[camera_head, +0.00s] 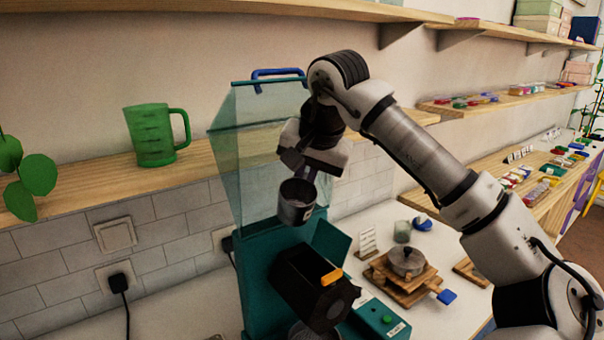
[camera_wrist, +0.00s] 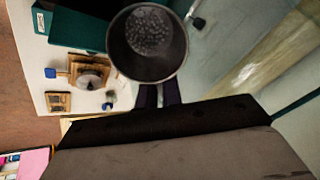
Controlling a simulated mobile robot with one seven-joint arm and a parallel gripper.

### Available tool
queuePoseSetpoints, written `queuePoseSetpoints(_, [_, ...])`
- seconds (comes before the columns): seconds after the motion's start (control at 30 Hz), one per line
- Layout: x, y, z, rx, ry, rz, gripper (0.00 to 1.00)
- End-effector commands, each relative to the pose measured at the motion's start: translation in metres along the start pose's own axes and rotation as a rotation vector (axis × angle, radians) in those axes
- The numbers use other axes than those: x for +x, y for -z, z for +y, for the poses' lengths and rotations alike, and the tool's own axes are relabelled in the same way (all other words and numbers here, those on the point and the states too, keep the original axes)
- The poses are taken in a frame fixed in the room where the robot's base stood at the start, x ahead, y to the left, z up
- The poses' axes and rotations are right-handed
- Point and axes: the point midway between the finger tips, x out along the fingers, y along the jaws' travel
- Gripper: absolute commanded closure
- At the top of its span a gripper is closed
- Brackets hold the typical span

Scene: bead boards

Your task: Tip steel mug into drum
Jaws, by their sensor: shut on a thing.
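The steel mug (camera_head: 297,202) hangs from my gripper (camera_head: 306,176) in the head view, nearly upright, in front of the clear hopper. My gripper is shut on the mug's handle side. In the wrist view the mug (camera_wrist: 147,42) shows from above, with grey speckled grains at its bottom; the gripper (camera_wrist: 160,96) fingers meet it at its lower edge. A dark, tilted drum-like body (camera_head: 305,280) with an orange tab sits on the teal machine, below and apart from the mug. I cannot see into its opening.
The teal machine (camera_head: 256,275) has a tall clear hopper (camera_head: 262,130) with a blue handle. A green jug (camera_head: 153,135) stands on the shelf at left. A lidded pot (camera_head: 407,262) on wooden boards and a teal control box (camera_head: 380,318) are at right.

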Motion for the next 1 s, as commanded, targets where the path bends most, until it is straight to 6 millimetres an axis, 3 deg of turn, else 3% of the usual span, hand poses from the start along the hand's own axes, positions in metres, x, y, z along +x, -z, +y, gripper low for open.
queuePoseSetpoints(0.5, [0.0119, -0.0062, 0.0053, -0.002, 0.071, 0.082, 1.0])
queuePoseSetpoints(1.0, [0.0085, -0.0073, 0.0059, -0.004, 0.141, 0.162, 1.0])
